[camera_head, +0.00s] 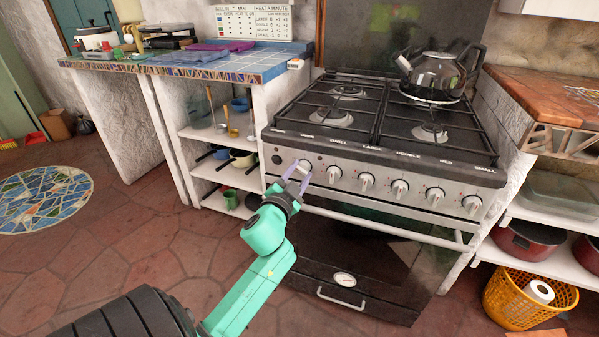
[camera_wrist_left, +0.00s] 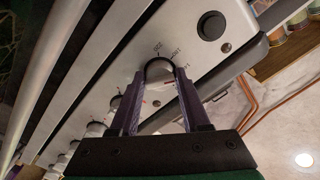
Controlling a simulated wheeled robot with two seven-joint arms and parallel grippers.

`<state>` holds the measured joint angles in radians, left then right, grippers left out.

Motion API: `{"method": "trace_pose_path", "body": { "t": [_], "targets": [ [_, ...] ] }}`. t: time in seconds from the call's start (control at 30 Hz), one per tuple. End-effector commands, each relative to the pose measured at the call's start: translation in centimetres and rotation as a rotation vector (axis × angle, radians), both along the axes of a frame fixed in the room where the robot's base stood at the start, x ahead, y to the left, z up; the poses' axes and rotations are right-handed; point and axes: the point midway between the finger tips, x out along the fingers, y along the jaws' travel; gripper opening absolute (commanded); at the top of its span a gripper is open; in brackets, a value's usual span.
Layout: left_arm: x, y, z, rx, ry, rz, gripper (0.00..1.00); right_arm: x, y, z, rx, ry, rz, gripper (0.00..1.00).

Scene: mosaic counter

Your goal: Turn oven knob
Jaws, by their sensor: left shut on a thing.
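The stove (camera_head: 385,180) has a row of several round silver knobs along its front panel. My left gripper (camera_head: 298,171) reaches up to the leftmost silver knob (camera_head: 304,166). In the left wrist view this oven knob (camera_wrist_left: 160,71) sits between the two purple fingertips of my left gripper (camera_wrist_left: 158,78). The fingers are shut on the knob, one on each side. Markings show on the panel around it. The fingers hide part of the knob's sides. My right gripper is not in view.
A black button (camera_wrist_left: 211,26) is beside the held knob. The other knobs, such as the second one (camera_head: 333,174), are close on the right. The oven door handle (camera_head: 380,226) runs below the panel. A kettle (camera_head: 436,75) stands on the hob. An orange basket (camera_head: 515,300) is on the floor.

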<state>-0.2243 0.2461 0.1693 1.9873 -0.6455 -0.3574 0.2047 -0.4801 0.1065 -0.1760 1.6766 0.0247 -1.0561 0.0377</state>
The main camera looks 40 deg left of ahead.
Motion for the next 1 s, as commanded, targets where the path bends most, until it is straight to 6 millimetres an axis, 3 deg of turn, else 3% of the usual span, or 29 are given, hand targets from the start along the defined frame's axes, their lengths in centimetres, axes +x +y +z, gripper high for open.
{"method": "trace_pose_path", "body": {
  "t": [0.4,0.43,0.5,0.83,1.0],
  "targets": [
    [0.0,0.0,-0.1,0.006,0.004,-0.001,0.00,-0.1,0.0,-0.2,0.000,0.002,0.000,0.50],
    [0.0,0.0,-0.1,0.006,0.004,-0.001,0.58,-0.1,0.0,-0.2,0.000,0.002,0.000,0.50],
    [0.0,0.0,-0.1,0.006,0.004,-0.001,0.76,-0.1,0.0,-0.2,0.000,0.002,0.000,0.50],
    [-0.2,-0.1,-0.1,0.005,0.003,0.000,0.76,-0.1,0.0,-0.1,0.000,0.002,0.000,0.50],
    [-2.2,-0.8,-0.2,0.004,0.005,0.000,0.76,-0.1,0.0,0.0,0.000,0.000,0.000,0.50]
  ]
}}
